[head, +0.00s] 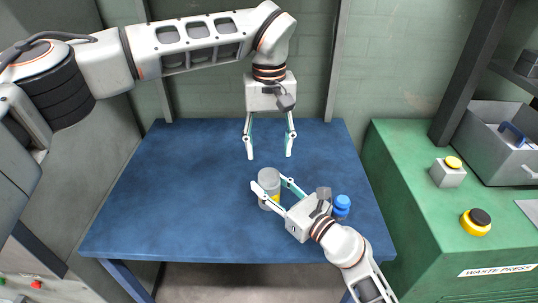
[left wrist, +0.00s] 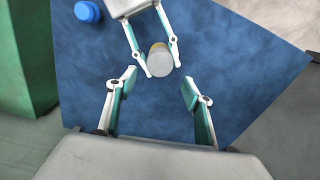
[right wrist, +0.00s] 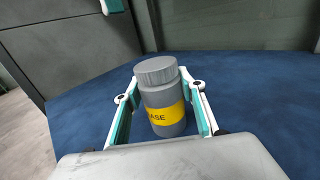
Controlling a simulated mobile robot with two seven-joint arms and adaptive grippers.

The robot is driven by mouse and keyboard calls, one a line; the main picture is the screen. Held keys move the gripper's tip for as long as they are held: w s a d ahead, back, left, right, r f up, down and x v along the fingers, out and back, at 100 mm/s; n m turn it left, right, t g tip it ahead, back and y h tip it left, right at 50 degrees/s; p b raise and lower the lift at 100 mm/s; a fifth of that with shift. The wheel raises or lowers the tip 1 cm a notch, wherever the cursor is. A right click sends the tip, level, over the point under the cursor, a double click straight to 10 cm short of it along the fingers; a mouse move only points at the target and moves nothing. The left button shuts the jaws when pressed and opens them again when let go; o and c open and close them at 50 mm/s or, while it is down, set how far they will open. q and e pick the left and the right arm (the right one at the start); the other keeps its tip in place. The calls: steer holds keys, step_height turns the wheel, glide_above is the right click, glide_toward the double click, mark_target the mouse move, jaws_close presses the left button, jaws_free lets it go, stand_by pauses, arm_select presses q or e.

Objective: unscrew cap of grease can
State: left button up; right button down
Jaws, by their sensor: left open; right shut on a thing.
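The grease can (head: 268,184) is a grey can with a yellow label and a grey ridged cap, upright on the blue table. In the right wrist view the can (right wrist: 165,103) stands between the fingers, with its cap (right wrist: 156,70) on top. My right gripper (head: 274,188) is shut around the can's body, below the cap. My left gripper (head: 269,155) is open and empty, pointing down above the table, behind the can and apart from it. In the left wrist view the can (left wrist: 159,62) lies beyond my open left fingertips (left wrist: 158,84).
The blue table (head: 180,190) has wide free room on its left.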

mark_target(269, 174)
arm_select(q)
steer(key=shift+m, duration=0.6)
steer(key=shift+f, duration=0.35)
step_height(269, 174, down, 7)
steer(key=shift+f, duration=0.15)
steer(key=c, duration=1.1)
steer(key=shift+c, duration=0.2)
